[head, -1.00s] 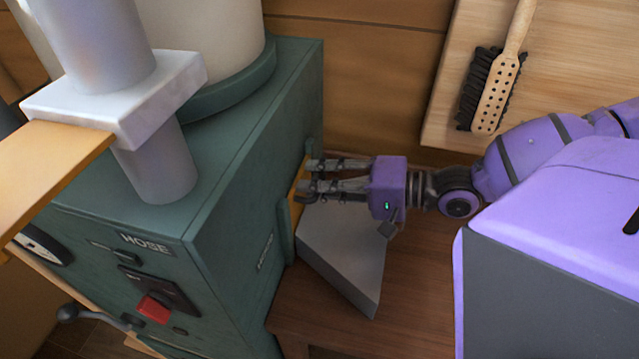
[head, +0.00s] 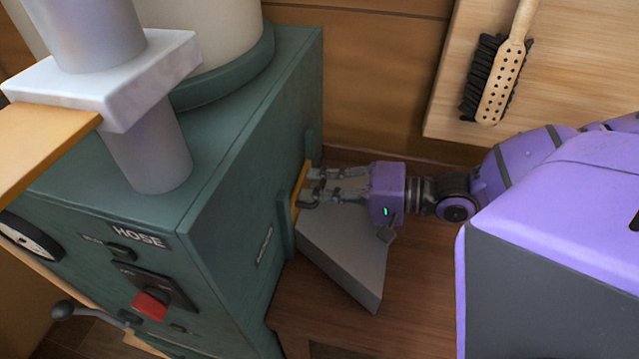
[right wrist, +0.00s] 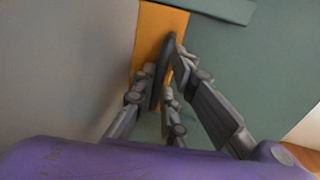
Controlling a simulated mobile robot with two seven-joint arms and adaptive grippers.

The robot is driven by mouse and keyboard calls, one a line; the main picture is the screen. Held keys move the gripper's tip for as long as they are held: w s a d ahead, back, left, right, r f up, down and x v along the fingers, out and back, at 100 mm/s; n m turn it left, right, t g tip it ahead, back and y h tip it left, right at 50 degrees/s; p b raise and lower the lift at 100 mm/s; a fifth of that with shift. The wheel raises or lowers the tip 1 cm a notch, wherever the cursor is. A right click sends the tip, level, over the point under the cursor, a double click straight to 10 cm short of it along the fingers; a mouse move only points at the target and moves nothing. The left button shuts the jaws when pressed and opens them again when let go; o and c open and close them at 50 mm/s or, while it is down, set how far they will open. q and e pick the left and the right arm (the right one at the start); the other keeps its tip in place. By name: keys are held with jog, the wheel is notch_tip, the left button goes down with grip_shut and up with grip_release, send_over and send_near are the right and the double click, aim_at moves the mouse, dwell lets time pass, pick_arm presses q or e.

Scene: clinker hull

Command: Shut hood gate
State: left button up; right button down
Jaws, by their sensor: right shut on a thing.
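The hood gate is a yellow-orange plate (head: 301,186) at the right side of the green cabinet (head: 230,200). It stands upright beside the grey sloped hood (head: 345,250). In the right wrist view the orange plate (right wrist: 160,35) runs between a grey surface and the green cabinet, with a dark upright handle (right wrist: 166,72) on it. My right gripper (head: 312,188) reaches in from the right, and its fingers are closed around the handle. In the right wrist view the fingers (right wrist: 165,80) lie on both sides of the handle. My left gripper is not in view.
A brush (head: 500,80) hangs on a board at the upper right. Brown wood (head: 420,290) is bare below my right arm.

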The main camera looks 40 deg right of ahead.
jog(key=c, duration=1.8)
grip_release()
jog(key=shift+s+d+f, duration=0.1)
jog(key=shift+s+f, duration=0.1)
jog(key=shift+f, duration=0.4)
jog(key=shift+c, duration=0.2)
jog(key=shift+w+r, duration=0.1)
jog(key=shift+r, duration=0.05)
jog(key=v, duration=1.2)
jog(key=shift+r, duration=0.1)
